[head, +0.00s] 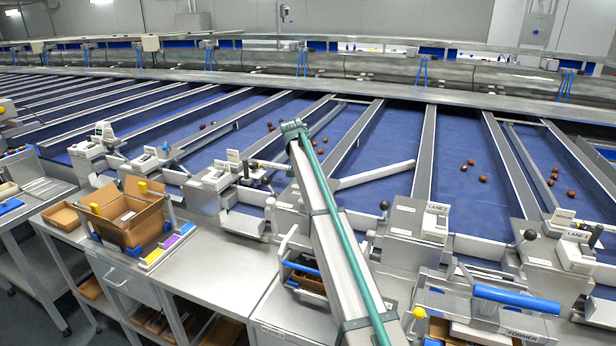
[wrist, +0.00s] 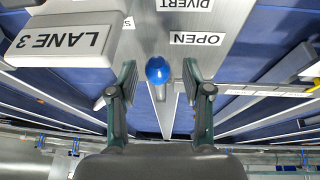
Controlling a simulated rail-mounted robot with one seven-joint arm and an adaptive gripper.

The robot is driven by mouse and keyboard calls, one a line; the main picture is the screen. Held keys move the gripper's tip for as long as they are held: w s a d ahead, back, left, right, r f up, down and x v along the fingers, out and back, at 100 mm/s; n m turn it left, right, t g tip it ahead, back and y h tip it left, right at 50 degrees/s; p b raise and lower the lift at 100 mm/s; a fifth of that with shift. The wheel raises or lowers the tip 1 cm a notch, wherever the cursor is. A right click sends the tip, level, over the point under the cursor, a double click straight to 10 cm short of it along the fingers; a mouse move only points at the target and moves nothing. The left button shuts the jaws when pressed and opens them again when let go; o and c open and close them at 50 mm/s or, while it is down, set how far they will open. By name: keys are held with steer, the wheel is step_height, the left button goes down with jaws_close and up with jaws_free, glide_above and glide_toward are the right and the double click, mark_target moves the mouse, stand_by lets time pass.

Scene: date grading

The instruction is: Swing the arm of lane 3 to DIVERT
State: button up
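The LANE 3 sign (wrist: 62,40) shows upside down at the upper left of the wrist view, on a grey housing. A handle with a round blue knob (wrist: 158,69) stands between the fingers of my gripper (wrist: 159,80). The fingers are open, with a visible gap on both sides of the knob. An OPEN label (wrist: 196,38) is right of the knob and a DIVERT label (wrist: 185,4) is at the top edge. A third label is mostly cut off by the sign. In the head view my arm hides the lane 3 handle and my gripper.
The LANE 2 housing (head: 406,222), with a black knob (head: 384,205), stands right of my arm. The LANE 1 housing (head: 545,250) is farther right. A pale bar (head: 375,174) slants across the blue belt. An open carton (head: 130,212) stands on the steel bench at left.

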steer(key=v, duration=1.2)
